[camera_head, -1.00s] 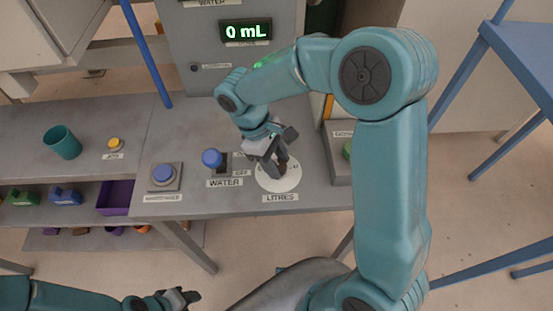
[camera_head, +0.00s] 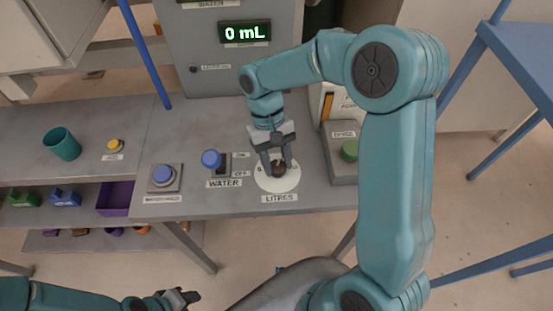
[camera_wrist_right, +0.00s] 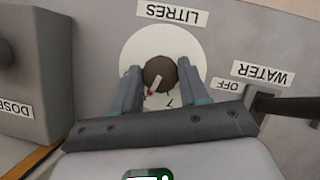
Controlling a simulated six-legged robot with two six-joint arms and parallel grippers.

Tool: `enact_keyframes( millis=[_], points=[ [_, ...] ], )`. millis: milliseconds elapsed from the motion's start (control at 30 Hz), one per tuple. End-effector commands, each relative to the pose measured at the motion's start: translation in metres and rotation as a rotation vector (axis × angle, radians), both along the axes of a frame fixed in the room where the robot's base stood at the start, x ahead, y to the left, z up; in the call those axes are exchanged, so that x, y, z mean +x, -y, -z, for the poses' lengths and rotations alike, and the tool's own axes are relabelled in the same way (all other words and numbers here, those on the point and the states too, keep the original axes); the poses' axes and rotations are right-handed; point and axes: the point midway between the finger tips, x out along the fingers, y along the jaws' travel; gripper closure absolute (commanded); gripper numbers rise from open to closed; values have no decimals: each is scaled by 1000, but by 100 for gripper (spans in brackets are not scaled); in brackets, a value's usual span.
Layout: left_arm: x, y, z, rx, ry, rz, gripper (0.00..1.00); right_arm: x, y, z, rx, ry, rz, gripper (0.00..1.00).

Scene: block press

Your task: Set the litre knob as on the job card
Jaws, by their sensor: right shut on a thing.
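The litre knob (camera_head: 278,168) is a dark brown round knob on a white dial (camera_head: 263,182) above the LITRES label. My right gripper (camera_head: 277,167) is over the dial, shut on the knob. In the right wrist view the knob (camera_wrist_right: 160,73) sits between the two fingers of the right gripper (camera_wrist_right: 160,82); a pale pointer with a red tip lies on it. The dial (camera_wrist_right: 205,50) is largely unhidden there, but its marks are mostly unreadable. My left gripper (camera_head: 180,298) is low at the bottom left, away from the bench; its jaws are too small to judge. I see no job card.
Left of the dial are a blue WATER lever (camera_head: 212,158) and a blue button (camera_head: 163,175). A grey DOSE box with a green button (camera_head: 349,150) stands at the right. The display (camera_head: 245,33) reads 0 mL. A teal cup (camera_head: 62,143) is far left.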

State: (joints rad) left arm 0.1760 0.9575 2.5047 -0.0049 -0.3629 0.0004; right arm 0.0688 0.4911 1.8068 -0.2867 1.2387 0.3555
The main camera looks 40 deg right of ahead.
Motion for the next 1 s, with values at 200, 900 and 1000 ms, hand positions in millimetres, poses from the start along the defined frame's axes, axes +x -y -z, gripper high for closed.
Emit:
enact_keyframes(
  millis=[200, 900, 1000],
  points=[
    [0, 0, 0, 0, 0, 0, 57, 2, 1, -1, -1, 11, 87, 86],
    [0, 0, 0, 0, 0, 0, 57, 2, 2, -1, -2, 11, 126, 32],
    [0, 0, 0, 0, 0, 0, 57, 2, 1, -1, -1, 8, 126, 32]
  ],
)
